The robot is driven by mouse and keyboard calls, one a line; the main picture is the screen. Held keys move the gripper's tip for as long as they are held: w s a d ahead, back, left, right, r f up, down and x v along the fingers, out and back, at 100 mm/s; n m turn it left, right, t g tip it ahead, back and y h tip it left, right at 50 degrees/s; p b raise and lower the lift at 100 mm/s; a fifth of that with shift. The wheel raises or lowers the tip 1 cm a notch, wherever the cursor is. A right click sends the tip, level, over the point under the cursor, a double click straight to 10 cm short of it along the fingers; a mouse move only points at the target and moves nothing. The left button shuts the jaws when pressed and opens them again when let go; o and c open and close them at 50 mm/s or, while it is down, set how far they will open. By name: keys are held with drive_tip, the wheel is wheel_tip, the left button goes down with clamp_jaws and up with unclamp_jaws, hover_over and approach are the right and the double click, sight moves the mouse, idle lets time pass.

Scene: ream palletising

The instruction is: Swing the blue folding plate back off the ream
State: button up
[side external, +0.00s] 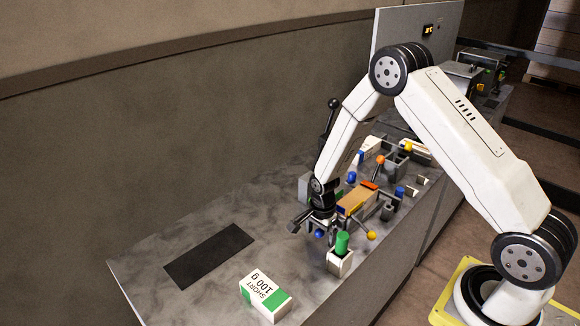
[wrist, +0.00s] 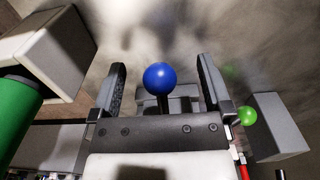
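My gripper (side external: 306,222) is low at the front end of the machine on the bench. In the wrist view its two fingers (wrist: 162,72) are apart, with a blue ball knob (wrist: 160,77) on a dark stem between them. Gaps show on both sides of the knob. The blue knob also shows just below the gripper in the side view (side external: 319,233). A tan block (side external: 357,198), which may be the ream, lies in the machine right of my wrist. I cannot clearly make out a blue folding plate; a small bluish patch shows by the tan block.
A green cylinder (side external: 342,243) in a pale block stands close right of the gripper; it fills the left of the wrist view (wrist: 18,115). A yellow knob (side external: 371,236) is nearby. A white-green package (side external: 265,294) and a black mat (side external: 208,255) lie at the front left.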

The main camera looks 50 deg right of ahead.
sight(321, 231)
drive_tip(key=shift+r, duration=0.1)
idle(0.4)
drive_tip(key=shift+r, duration=3.45)
drive_tip(key=shift+s+a+r+n, duration=0.2)
drive_tip(key=shift+r+n, duration=0.2)
drive_tip(key=s+a+r+n+t, duration=0.2)
drive_tip(key=s+a+r+n, duration=0.4)
drive_tip(key=s+r+n, duration=0.5)
drive_tip(key=s+n, duration=0.2)
drive_tip(key=n, duration=0.4)
drive_tip(key=shift+a+t, duration=0.15)
drive_tip(key=shift+t, duration=0.15)
